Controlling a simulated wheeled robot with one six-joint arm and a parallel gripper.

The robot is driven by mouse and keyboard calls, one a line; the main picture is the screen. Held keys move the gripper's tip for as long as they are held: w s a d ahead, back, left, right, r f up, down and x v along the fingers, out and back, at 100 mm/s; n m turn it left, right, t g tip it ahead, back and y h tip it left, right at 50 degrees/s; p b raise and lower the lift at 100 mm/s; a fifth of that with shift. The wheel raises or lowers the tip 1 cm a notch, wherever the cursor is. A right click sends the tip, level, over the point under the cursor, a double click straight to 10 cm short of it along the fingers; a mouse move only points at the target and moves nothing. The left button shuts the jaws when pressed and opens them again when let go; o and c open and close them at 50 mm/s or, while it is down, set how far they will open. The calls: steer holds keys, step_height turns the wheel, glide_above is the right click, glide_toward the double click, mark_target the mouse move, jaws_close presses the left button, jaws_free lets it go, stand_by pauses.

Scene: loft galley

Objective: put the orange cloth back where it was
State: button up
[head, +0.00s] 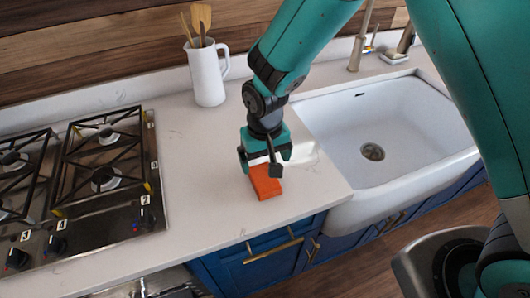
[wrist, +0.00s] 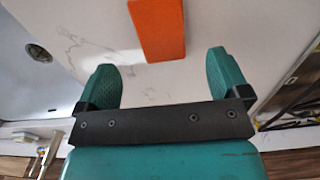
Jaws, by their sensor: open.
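The orange cloth (head: 264,183) is a small folded block lying on the white counter between the stove and the sink. In the wrist view the cloth (wrist: 158,28) lies just beyond the fingertips, roughly centred between them. My gripper (head: 265,158) is above and slightly behind the cloth, pointing down at the counter. In the wrist view my gripper (wrist: 168,65) has its two teal fingers wide apart with nothing between them. The gripper hides part of the cloth's far end in the head view.
A gas stove (head: 85,185) is on the left and a white sink (head: 385,140) on the right. A white pitcher (head: 207,75) with wooden utensils stands at the back. A tap (head: 359,40) rises behind the sink. The counter (head: 200,200) left of the cloth is clear.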

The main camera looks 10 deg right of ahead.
steer(key=s+d+r+n+y, duration=0.15)
steer(key=s+r, duration=0.25)
steer(key=r, duration=0.4)
steer(key=s+d+r+n+y, duration=0.1)
steer(key=s+d+r, duration=0.2)
steer(key=r, duration=0.4)
steer(key=s+d+r+n+y, duration=0.1)
steer(key=s+d+r+n, duration=0.1)
steer(key=s+r, duration=0.4)
steer(key=s+d, duration=0.1)
steer(key=s, duration=0.4)
steer(key=shift+s+r+y+b, duration=0.3)
steer(key=shift+r+y, duration=0.05)
steer(key=shift+r, duration=0.05)
